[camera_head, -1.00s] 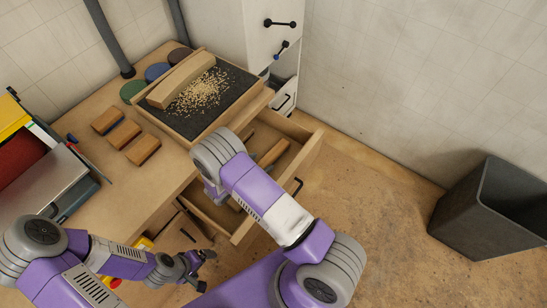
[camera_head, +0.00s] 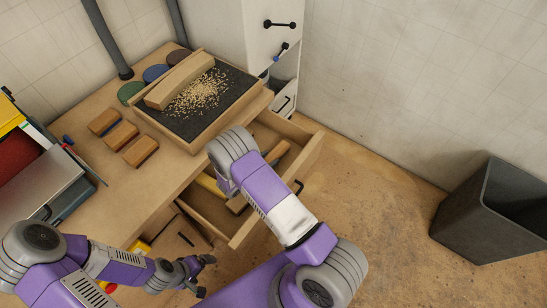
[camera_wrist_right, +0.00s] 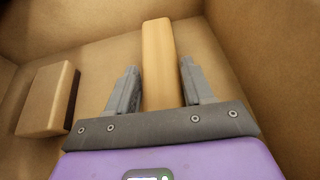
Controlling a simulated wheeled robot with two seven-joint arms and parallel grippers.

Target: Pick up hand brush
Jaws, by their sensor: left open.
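A long pale wooden handle (camera_wrist_right: 158,50), apparently the hand brush, lies in the open drawer; no bristles show. In the head view, a wooden piece in the drawer (camera_head: 277,152), probably the same one, is partly covered by my right arm. My right gripper (camera_wrist_right: 160,72) is open inside the drawer, with one finger on each side of the handle and a gap on both sides. In the head view the right gripper is hidden behind its own wrist. My left gripper (camera_head: 203,275) is open and empty, low at the left, away from the drawer.
The drawer (camera_head: 307,158) has raised wooden walls around the right gripper. A wooden block with a dark edge (camera_wrist_right: 48,98) lies beside it. Above is a tray (camera_head: 243,103) with a beam and shavings. Several blocks (camera_head: 140,151) lie on the bench. A dark bin (camera_head: 475,215) stands right.

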